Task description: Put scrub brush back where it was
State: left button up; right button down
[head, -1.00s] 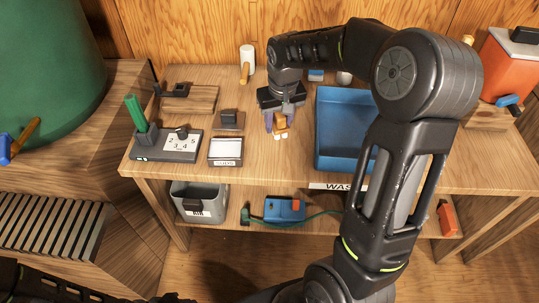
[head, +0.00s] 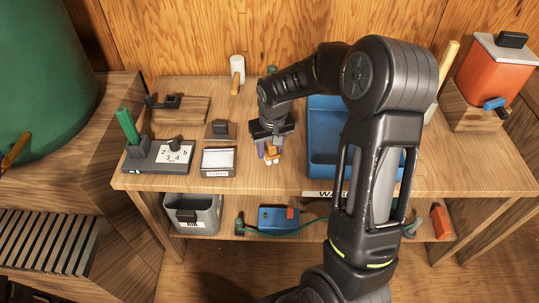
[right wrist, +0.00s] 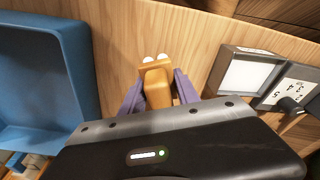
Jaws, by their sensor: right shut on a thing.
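The scrub brush (head: 272,153) appears as a small orange-brown wooden piece with white tips. My right gripper (head: 267,156) is shut on it, with purple fingers on both sides. The right wrist view shows the brush (right wrist: 157,88) between the fingers, its crosspiece and two white tips pointing away from the gripper. It is over the bench top, between the blue tub (head: 324,170) and the small labelled tray (head: 218,172). I cannot tell whether it touches the wood. My left gripper is not in view.
A dark block with numbers (head: 172,156) and a green handle (head: 127,125) stands at the left. A white cylinder with a wooden handle (head: 237,66) is at the back. An orange container (head: 490,75) stands at the right. Bare wood lies around the gripper.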

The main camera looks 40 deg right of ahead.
aim_at(270, 156)
jog(key=shift+f, duration=1.5)
jog(key=shift+f, duration=0.2)
jog(key=c, duration=0.9)
grip_release()
jog(key=shift+r, duration=0.1)
jog(key=shift+r, duration=0.5)
jog(key=r, duration=0.3)
jog(key=s+r, duration=0.1)
jog(key=r, duration=0.3)
jog(key=s+r, duration=0.1)
jog(key=r, duration=0.3)
jog(key=shift+a, duration=0.25)
jog(key=shift+w, duration=0.1)
